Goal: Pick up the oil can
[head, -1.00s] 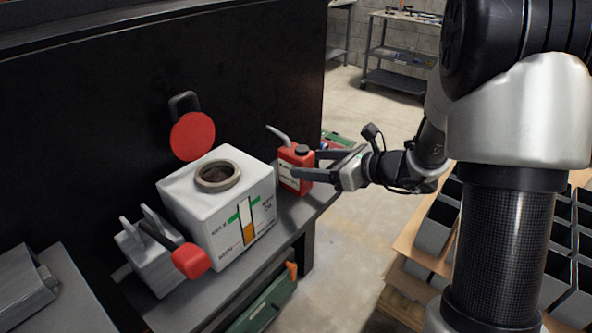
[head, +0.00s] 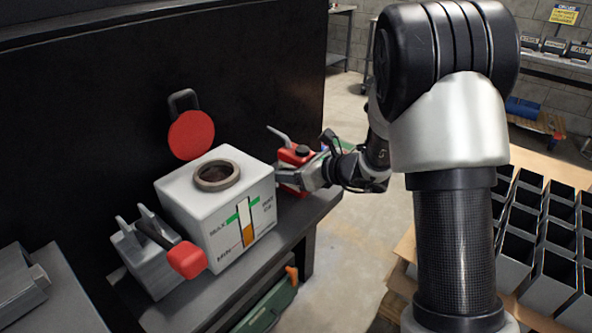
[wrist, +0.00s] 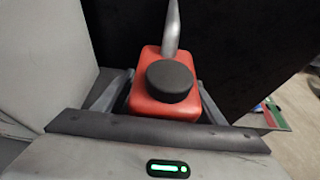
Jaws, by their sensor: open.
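The oil can (head: 296,155) is red with a dark cap and a grey spout. It stands on the grey bench, right of the white reservoir. In the wrist view the oil can (wrist: 150,106) stands between the two fingers of my gripper (wrist: 157,98), with its black cap toward the camera and the spout pointing up the picture. The fingers are open, one on each side of the can. In the head view my gripper (head: 296,174) is at the can and hides part of its lower body. Whether the fingers touch the can cannot be told.
The white reservoir (head: 213,225) with a round open neck and level gauge stands close left of the can. Its red lid (head: 191,136) is raised behind it. A black panel (head: 90,100) stands behind the bench. Open floor (head: 345,240) lies to the right.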

